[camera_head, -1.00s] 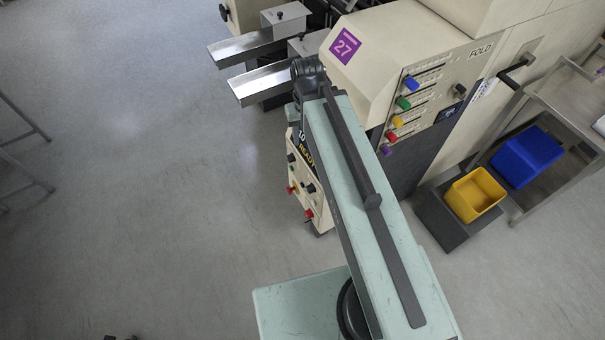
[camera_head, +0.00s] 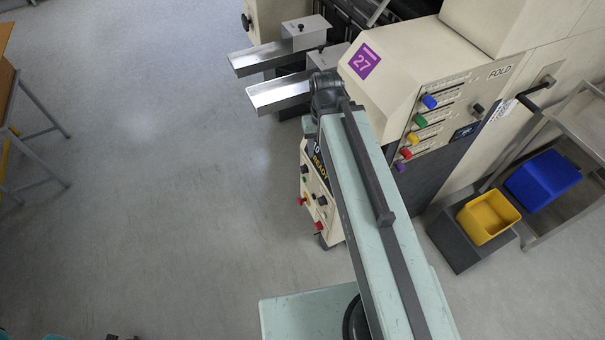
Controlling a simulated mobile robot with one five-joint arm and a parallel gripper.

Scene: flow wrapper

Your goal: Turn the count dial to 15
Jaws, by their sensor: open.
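A cream control box (camera_head: 322,212) stands low beside my arm, right of the picture's middle. Its dark display (camera_head: 318,158) shows "10" and "READY", partly covered by my arm. Its face carries small dark knobs, one of them a black knob (camera_head: 322,200), and red buttons. I cannot tell which knob is the count dial or read any scale. My arm reaches up across the picture and ends in a dark joint just above the box. My gripper is not visible; the arm hides whatever is beyond that joint.
The cream machine marked 27 (camera_head: 366,61) has a panel of coloured sliders at right. Two metal chutes (camera_head: 279,93) jut out left of my arm's end. A yellow bin (camera_head: 487,219) and a blue bin (camera_head: 542,181) stand at right. Grey floor is clear at left, up to a table (camera_head: 9,82).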

